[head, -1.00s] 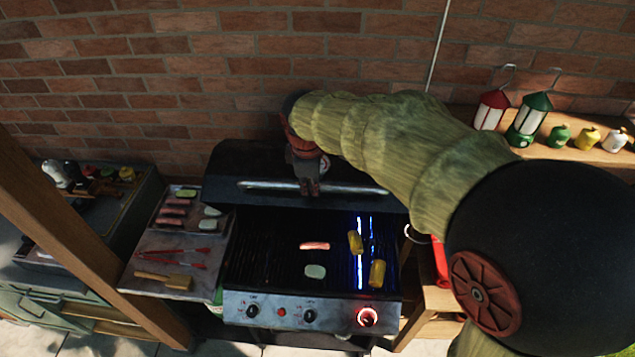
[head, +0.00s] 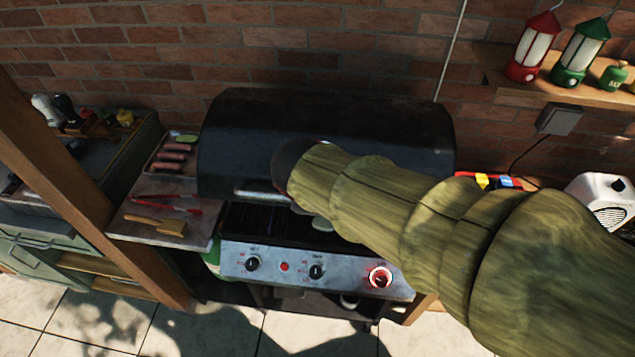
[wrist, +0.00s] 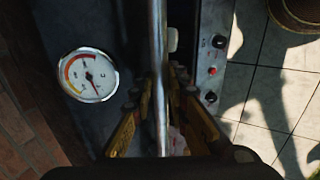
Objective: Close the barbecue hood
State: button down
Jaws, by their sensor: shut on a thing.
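The black barbecue hood (head: 340,120) is swung most of the way down, with a gap above the grill grate (head: 262,215). The metal handle (head: 258,194) runs along its lower front; my arm covers its right part in the head view. In the wrist view the handle (wrist: 158,45) passes between the fingers of my gripper (wrist: 157,95), which is shut on it. The round temperature gauge (wrist: 88,75) on the hood shows beside the handle. My gripper's fingers are hidden behind my wrist in the head view.
The control panel (head: 300,270) has a lit red-ringed knob (head: 380,277) at right. A side tray (head: 150,225) with tongs, a brush and sausages stands left. A wooden post (head: 90,200) is at left. Lanterns (head: 535,45) stand on a shelf at upper right.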

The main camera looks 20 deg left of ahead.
jog(key=s+d+f+b, duration=0.1)
jog(key=s+f+b, duration=0.3)
jog(key=f+b, duration=0.5)
notch_tip(320, 180, down, 6)
jog(key=shift+s+f, duration=0.15)
jog(key=shift+s, duration=0.05)
jog(key=c, duration=2.5)
grip_release()
jog(key=shift+s+r+p, duration=0.15)
jog(key=shift+r+p, duration=0.15)
jog(key=shift+c, duration=0.2)
jog(key=o, duration=0.7)
jog(key=shift+o, duration=0.5)
jog(key=v, duration=1.1)
jog(key=shift+d+r, duration=0.2)
jog(key=shift+r, duration=0.2)
jog(key=shift+s, duration=0.1)
